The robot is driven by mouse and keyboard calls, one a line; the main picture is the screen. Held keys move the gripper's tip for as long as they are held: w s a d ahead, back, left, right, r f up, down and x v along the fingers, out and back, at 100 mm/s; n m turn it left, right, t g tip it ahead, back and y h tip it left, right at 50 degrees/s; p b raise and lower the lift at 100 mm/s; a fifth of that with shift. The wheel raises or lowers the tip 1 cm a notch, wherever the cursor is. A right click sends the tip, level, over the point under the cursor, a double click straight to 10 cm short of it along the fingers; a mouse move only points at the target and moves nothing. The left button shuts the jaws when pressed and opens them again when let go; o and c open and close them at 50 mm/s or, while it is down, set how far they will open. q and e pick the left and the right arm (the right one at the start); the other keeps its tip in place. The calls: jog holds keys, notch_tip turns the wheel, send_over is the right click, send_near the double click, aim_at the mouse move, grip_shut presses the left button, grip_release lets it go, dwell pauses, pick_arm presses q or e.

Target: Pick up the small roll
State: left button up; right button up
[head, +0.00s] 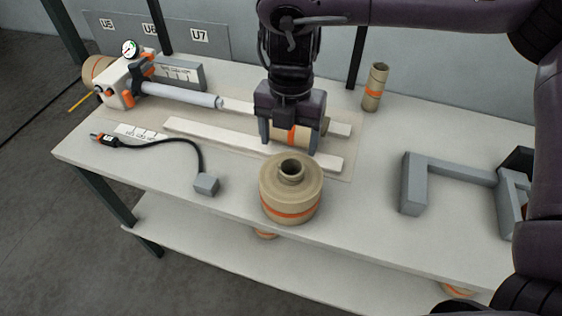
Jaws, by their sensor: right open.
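A small kraft roll (296,134) with an orange band sits at the white rails in the middle of the table, mostly hidden by my right gripper. My right gripper (290,146) points down over it, jaws open, with one finger on each side of the roll. Whether the fingers touch it I cannot tell. A wide kraft roll (290,205) with an orange band and a raised core stands upright in front of the gripper. A slim tall roll (375,90) stands upright at the back right. My left gripper is not in view.
A white and orange unit (120,86) with a gauge and a grey shaft (180,95) stands at the left. A black cable ends at a grey block (206,184). A grey bracket (414,185) stands at the right. The lower shelf (200,232) holds more rolls.

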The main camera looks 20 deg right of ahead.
aim_at(292, 166)
jog(key=shift+w+d+f, duration=0.1)
jog(key=shift+w+d, duration=0.1)
jog(key=s+f, duration=0.2)
jog(key=f, duration=0.1)
jog(key=shift+s, duration=0.1)
jog(key=f, duration=0.2)
jog(key=shift+w+d+f+p, duration=0.1)
jog(key=shift+w+f+p, duration=0.2)
jog(key=shift+w+f, duration=0.1)
jog(key=shift+f, duration=0.4)
jog(key=c, duration=0.9)
grip_shut()
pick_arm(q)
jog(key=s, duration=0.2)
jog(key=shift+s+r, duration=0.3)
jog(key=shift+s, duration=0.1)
